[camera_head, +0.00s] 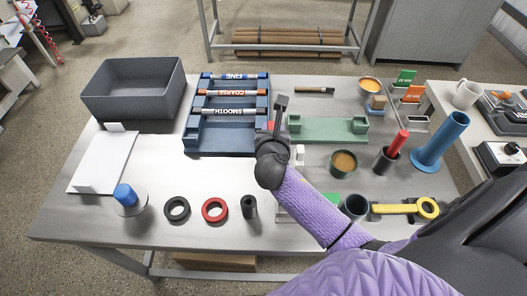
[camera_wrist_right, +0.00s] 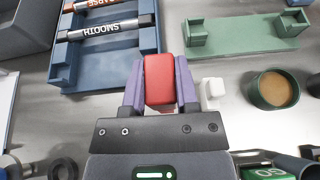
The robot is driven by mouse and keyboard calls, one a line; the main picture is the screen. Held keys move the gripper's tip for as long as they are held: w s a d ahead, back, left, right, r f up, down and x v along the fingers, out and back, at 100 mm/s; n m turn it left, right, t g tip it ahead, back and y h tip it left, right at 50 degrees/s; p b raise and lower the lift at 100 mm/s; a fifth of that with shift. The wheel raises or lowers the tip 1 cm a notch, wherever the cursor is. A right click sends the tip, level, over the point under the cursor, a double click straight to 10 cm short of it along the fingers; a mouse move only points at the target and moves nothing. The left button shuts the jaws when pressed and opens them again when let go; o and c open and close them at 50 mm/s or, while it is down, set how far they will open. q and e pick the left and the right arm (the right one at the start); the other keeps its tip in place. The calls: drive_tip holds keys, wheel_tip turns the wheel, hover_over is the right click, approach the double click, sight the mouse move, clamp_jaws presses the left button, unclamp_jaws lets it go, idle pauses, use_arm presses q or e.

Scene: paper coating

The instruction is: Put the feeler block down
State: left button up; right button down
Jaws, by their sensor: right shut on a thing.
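My right gripper (camera_head: 272,140) is shut on a red block, the feeler block (camera_wrist_right: 159,80). In the right wrist view the block sits between the two purple fingers. In the head view only a small red part of it (camera_head: 270,126) shows past the dark wrist. The gripper is over the table, between the blue rack (camera_head: 220,142) and the green stand (camera_head: 326,131). I cannot tell whether the block touches the table. A small white block (camera_wrist_right: 211,93) is close to the right of the fingers. My left gripper is not in view.
The blue rack holds marked rollers. A green cup (camera_head: 343,163), a blue tube (camera_head: 441,140) and a yellow tool (camera_head: 400,209) are at the right. Black and red rings (camera_head: 214,209) lie in front. A grey bin (camera_head: 133,88) stands back left. Bare table lies left of my wrist.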

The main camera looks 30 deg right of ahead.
drive_tip(key=f+b, duration=0.2)
drive_tip(key=f, duration=0.1)
drive_tip(key=f+b, duration=0.2)
drive_tip(key=f, duration=0.2)
drive_tip(key=f+b, duration=0.2)
drive_tip(key=f, duration=0.1)
drive_tip(key=shift+a+f, duration=0.25)
drive_tip(key=shift+f, duration=0.05)
drive_tip(key=shift+r, duration=0.15)
drive_tip(key=shift+c, duration=2.1)
unclamp_jaws()
drive_tip(key=shift+o, duration=0.3)
